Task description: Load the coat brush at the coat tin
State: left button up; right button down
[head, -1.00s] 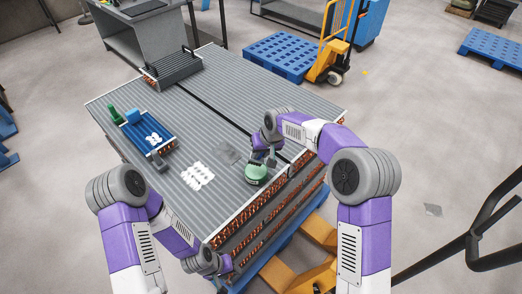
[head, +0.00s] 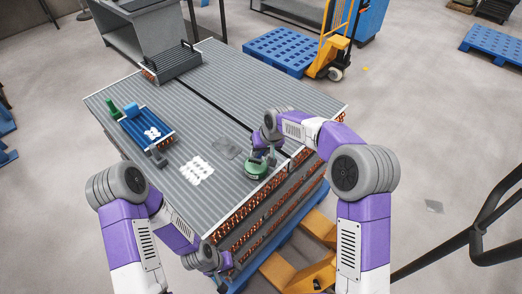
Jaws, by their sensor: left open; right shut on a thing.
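The coat tin, a round green tin (head: 256,175), stands near the front right edge of the grey ribbed work surface (head: 228,88). My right gripper (head: 264,158) is just above the tin, shut on a small dark thing that looks like the coat brush. The brush is mostly hidden by the gripper and very small. I cannot tell whether its tip touches the inside of the tin. My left gripper (head: 226,266) is open and empty, low at the near edge of the stack, away from the tin.
A blue tray (head: 140,137), a green bottle-like thing (head: 112,107) and a grey ribbed block (head: 174,66) stand farther back. The surface's far right is clear.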

jog(key=shift+f+b, duration=0.5)
jog(key=shift+f, duration=0.25)
dwell(1.4)
jog(key=shift+r+p, duration=2.5)
jog(key=shift+r, duration=1.1)
jog(key=shift+f, duration=0.1)
